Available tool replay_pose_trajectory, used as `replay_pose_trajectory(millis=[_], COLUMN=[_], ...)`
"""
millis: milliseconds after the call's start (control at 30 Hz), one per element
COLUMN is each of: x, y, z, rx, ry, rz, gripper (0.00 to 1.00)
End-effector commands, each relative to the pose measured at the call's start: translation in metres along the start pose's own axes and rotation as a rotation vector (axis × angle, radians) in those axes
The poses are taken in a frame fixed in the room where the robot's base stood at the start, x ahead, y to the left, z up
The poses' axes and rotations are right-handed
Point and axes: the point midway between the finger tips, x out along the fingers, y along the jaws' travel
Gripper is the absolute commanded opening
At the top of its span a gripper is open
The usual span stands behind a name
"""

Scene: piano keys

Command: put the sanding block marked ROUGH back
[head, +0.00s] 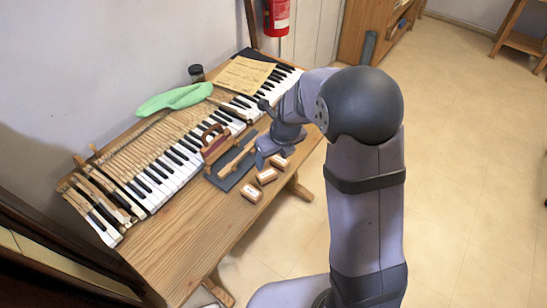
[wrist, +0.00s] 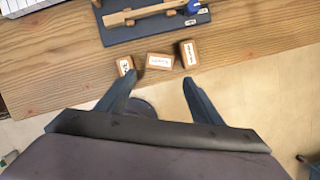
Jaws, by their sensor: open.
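Three small wooden blocks with white labels lie near the front edge of the table, apart from each other. In the wrist view they are a left block (wrist: 125,66), a middle block (wrist: 158,60) and a right block (wrist: 189,53); the head view shows them too (head: 251,192). The label print is too small to tell which reads ROUGH. A dark tray (wrist: 113,34) lies beyond them with a wooden tool (wrist: 145,13) on it and small white labels at its right end. My gripper (wrist: 159,80) is open and empty, its fingers on the near side of the blocks.
A piano keyboard (head: 172,165) runs along the wooden table (head: 205,243). A wooden-handled tool (head: 215,142), a green cloth (head: 175,99), a paper sheet (head: 244,75) and a dark jar (head: 196,73) are on or behind it. Bare tabletop lies left of the blocks.

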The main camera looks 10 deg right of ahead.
Motion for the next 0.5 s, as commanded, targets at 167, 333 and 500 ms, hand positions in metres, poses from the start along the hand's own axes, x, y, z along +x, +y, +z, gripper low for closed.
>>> replay_pose_trajectory(millis=[167, 333, 500], x=[-0.004, -0.007, -0.019], y=[0.000, 0.000, 0.003], z=[-0.001, -0.004, -0.021], rx=[0.000, -0.056, -0.282], ry=[0.001, 0.006, 0.029], rz=[0.000, 0.000, 0.006], gripper=[0.60, 0.60, 0.60])
